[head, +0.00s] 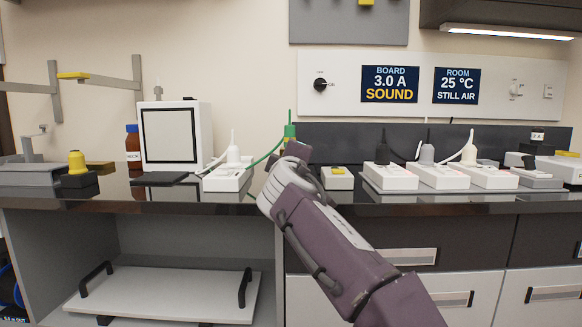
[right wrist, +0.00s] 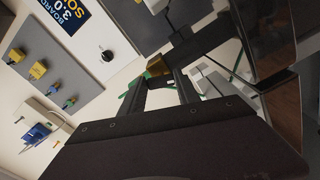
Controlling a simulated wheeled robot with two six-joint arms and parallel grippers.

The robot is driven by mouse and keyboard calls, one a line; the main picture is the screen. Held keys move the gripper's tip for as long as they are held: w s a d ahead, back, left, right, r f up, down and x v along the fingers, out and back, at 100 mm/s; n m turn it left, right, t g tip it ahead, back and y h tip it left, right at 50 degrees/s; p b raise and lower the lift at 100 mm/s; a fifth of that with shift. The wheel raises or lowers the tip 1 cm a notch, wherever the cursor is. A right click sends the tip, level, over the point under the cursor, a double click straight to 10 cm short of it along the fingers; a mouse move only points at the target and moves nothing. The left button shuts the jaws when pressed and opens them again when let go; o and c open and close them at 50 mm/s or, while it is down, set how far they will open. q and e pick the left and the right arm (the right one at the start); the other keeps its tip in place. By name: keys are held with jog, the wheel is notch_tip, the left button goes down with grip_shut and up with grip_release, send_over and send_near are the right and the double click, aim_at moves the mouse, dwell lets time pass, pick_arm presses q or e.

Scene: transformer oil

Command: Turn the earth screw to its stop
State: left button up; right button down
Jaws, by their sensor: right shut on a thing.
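A green upright piece (head: 290,130) with a thin green stem, which looks like the earth screw's green lead end, stands at the middle of the bench in the head view. A green lead (head: 262,157) runs from it down to the left. My right gripper (head: 294,152) is right below and in front of it and hides what it holds. In the right wrist view the two dark fingers (right wrist: 161,88) close around a small brass-coloured piece (right wrist: 158,66), apparently the earth screw. Green shows beside the fingers there. My left gripper is in neither view.
A white block with a white plug (head: 228,180) stands left of my gripper; a small block with a yellow top (head: 338,179) is close on its right. Several white terminal blocks (head: 438,178) stand farther right. The dark bench's front edge (head: 150,206) is mostly clear.

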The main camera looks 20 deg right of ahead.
jog(key=shift+f+m, duration=0.1)
jog(key=shift+m, duration=0.5)
jog(key=shift+m+b, duration=0.3)
jog(key=c, duration=0.9)
grip_release()
jog(key=v, duration=0.9)
jog(key=shift+b, duration=0.4)
